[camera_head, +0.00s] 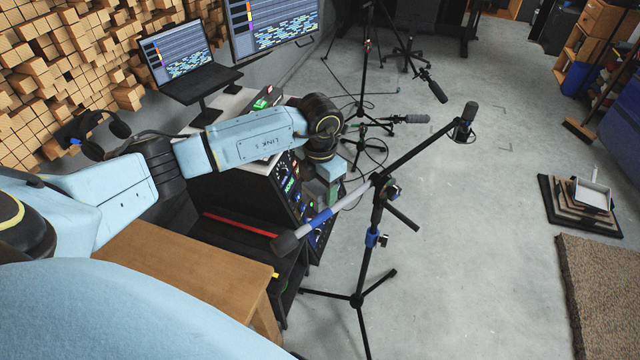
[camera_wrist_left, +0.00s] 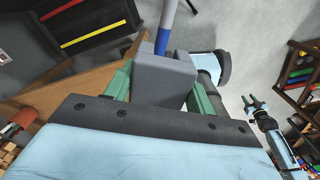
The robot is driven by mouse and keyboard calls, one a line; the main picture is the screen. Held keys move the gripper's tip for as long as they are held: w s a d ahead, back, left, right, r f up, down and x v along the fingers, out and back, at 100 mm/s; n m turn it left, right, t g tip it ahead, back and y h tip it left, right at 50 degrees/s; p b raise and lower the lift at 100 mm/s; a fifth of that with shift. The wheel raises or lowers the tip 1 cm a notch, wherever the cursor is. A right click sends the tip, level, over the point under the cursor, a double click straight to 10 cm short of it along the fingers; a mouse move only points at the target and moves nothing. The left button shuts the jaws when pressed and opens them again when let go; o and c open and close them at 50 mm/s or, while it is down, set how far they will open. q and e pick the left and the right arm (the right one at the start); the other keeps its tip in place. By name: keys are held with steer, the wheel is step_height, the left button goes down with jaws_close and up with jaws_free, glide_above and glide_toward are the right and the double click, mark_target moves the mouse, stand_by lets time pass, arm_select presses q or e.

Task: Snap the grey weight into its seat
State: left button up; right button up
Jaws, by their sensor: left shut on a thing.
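The grey weight (camera_wrist_left: 165,80) is a smooth block in the left wrist view. My left gripper (camera_wrist_left: 158,88) is shut on it, with a green finger on each side. In the head view my left gripper (camera_head: 331,194) is behind the boom of the microphone stand (camera_head: 348,199), and the weight there is mostly hidden. A grey and blue tube (camera_wrist_left: 163,43) meets the far side of the weight in the wrist view. I cannot tell whether the weight is seated. My right gripper (camera_wrist_left: 256,104) is small at the right of the wrist view, open and empty.
A wooden table (camera_head: 185,268) stands at lower left, beside a rack of lit equipment (camera_head: 292,188). The stand's tripod legs (camera_head: 356,299) spread over the floor nearby. More stands (camera_head: 368,60) are behind.

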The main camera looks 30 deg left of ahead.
mark_target(320, 216)
arm_select(q)
steer(key=shift+f+b, duration=2.45)
steer(key=shift+f, duration=0.4)
steer(key=shift+f+b, duration=1.7)
steer(key=shift+f, duration=0.25)
steer(key=o, duration=1.5)
